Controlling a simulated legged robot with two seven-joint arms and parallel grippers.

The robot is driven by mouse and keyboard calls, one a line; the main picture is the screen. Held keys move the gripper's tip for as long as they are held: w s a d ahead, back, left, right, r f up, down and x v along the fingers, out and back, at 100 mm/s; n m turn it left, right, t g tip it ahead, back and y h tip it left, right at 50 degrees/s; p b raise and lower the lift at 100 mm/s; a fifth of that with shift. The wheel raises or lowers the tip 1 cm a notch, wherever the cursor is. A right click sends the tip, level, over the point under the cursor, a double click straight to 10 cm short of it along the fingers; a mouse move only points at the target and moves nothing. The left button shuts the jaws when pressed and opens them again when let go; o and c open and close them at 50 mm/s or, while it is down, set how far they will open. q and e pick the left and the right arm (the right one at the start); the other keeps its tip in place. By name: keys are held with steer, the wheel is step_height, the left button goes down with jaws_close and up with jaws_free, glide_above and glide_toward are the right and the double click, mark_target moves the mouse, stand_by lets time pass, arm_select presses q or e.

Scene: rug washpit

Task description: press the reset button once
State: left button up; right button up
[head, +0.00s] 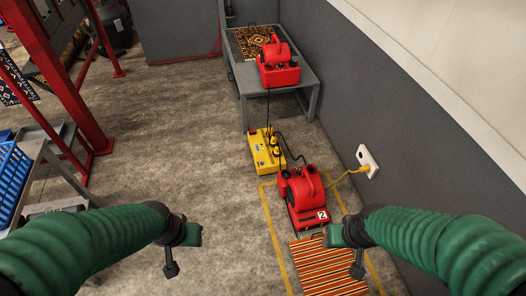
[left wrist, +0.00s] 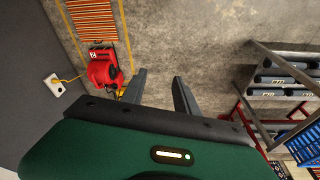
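A yellow power box (head: 262,158) with several plugs and cords stands on the floor beside the wall-side table. A white wall outlet (head: 368,162) with a yellow plug and cord is on the grey wall; it also shows in the left wrist view (left wrist: 55,88). I cannot make out a reset button on either. My left gripper (left wrist: 160,86) is open and empty above the floor in the left wrist view; in the head view it hangs at the lower left, apart from both. My right gripper (head: 350,250) is at the lower right, and its fingers are not clear.
A red blower (head: 308,195) marked 2 sits by the wall, with a striped rug (head: 325,265) in front. Another red blower (head: 279,65) is on the grey table (head: 248,80). A cart (head: 45,165) with a blue basket stands left. The middle floor is clear.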

arm_select(q)
steer(key=shift+w+d, duration=0.1)
steer(key=shift+d, duration=0.2)
steer(key=shift+a, duration=0.15)
steer(key=shift+c, duration=0.3)
